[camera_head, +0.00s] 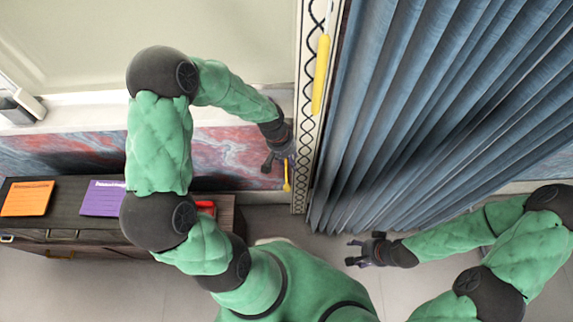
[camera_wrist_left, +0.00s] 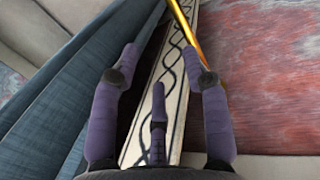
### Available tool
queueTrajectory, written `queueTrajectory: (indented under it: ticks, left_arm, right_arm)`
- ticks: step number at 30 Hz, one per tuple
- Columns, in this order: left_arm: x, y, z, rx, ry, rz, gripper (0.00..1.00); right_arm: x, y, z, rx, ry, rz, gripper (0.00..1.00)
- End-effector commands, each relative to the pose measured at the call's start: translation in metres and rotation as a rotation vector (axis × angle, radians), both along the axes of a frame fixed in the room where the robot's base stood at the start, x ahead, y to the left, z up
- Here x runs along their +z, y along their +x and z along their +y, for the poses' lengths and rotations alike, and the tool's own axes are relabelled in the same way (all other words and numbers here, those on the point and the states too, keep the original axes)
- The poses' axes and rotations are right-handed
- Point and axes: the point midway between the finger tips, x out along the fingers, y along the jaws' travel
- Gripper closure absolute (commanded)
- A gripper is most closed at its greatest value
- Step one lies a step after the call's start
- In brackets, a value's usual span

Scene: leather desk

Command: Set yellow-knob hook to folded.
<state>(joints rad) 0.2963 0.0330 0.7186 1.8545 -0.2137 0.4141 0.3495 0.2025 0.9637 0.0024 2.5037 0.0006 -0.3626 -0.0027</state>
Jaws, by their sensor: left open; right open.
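A slim yellow-orange piece (camera_head: 286,176), which looks like the hook, sticks out by the patterned strip (camera_head: 303,185) in the head view. In the left wrist view a golden rod (camera_wrist_left: 187,30) runs up from beside the right-hand fingertip; I cannot tell whether they touch. A larger yellow bar (camera_head: 321,75) lies along the strip higher up. My left gripper (camera_head: 278,162) is open next to the slim piece; its spread fingers (camera_wrist_left: 160,62) face the strip, with nothing seen between them. My right gripper (camera_head: 352,252) is open and empty below the curtain.
A blue pleated curtain (camera_head: 420,100) hangs right of the strip. A dark cabinet (camera_head: 60,225) at left bears an orange sheet (camera_head: 27,198), a purple sheet (camera_head: 103,198) and a red item (camera_head: 205,207). The floor (camera_head: 95,290) shows bare at lower left.

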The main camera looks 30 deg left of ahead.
Motion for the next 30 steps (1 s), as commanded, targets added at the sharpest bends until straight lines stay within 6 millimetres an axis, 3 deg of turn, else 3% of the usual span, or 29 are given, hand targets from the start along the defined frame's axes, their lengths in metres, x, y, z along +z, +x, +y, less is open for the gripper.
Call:
queueTrajectory:
  ticks: [6,12,17,30]
  left_arm:
    - [0.025,0.004,0.03,0.062,0.043,0.006,0.54]
    - [0.028,0.003,0.037,0.079,0.054,0.014,0.54]
    - [0.009,0.005,0.034,0.079,0.054,0.016,0.54]
    - [-0.061,0.012,0.022,0.078,0.053,0.015,0.54]
  right_arm:
    - [-0.006,-0.001,0.0,0.0,0.0,0.001,0.4]
    - [-0.008,0.0,0.0,0.0,0.0,0.0,0.4]
    - [-0.014,0.0,0.0,0.0,0.0,0.0,0.4]
    - [-0.037,0.0,0.0,0.0,0.0,0.0,0.4]
